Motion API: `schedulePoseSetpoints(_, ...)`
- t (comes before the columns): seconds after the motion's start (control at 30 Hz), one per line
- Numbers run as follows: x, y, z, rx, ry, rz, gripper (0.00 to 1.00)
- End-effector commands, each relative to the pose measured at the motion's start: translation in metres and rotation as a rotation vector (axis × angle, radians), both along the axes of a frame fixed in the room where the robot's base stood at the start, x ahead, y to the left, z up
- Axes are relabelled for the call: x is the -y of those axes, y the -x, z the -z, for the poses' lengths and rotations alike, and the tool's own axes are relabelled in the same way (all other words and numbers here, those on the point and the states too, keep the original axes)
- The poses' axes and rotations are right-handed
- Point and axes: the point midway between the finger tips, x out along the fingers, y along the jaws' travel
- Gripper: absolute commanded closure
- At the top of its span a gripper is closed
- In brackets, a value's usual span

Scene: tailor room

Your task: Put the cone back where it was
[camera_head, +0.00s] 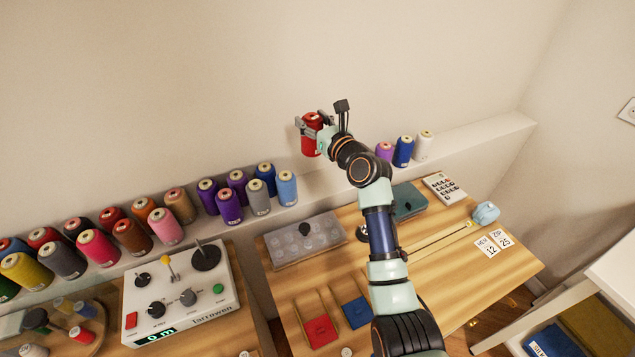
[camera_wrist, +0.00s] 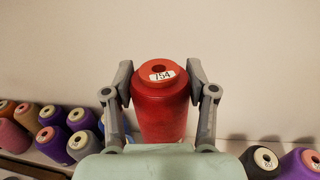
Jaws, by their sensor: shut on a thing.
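A red thread cone (camera_head: 311,140) is held up in front of the wall, above the shelf. In the wrist view the red cone (camera_wrist: 161,103) is upright, with a white label reading 754 on its top. My gripper (camera_head: 316,130) is shut on it, with one finger on each side near the cone's top. The long white shelf (camera_head: 330,192) carries rows of cones. A bare stretch of shelf shows below the held cone, between the light blue cone (camera_head: 287,188) on the left and the purple cone (camera_head: 384,151) on the right. My arm covers part of this stretch.
Several coloured cones crowd the shelf's left part, including a pink cone (camera_head: 98,247). Blue (camera_head: 403,151) and white (camera_head: 424,145) cones stand right of my arm. Below are a control box (camera_head: 180,290), a clear-lidded case (camera_head: 304,240) and a calculator (camera_head: 444,188). The shelf's right end is free.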

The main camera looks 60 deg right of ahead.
Motion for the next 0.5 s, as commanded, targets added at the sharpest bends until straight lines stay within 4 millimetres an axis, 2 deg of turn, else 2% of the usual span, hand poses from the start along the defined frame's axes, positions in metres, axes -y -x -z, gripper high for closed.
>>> schedulePoseSetpoints(0.03, 0.000, 0.000, 0.029, -0.003, -0.004, 0.000, 0.90)
schedulePoseSetpoints(0.2, 0.000, 0.001, 0.084, -0.002, -0.003, 0.001, 0.90)
schedulePoseSetpoints(0.33, 0.000, 0.000, 0.113, 0.000, -0.001, 0.001, 0.90)
schedulePoseSetpoints(0.5, 0.000, 0.000, 0.123, 0.001, 0.001, 0.001, 0.90)
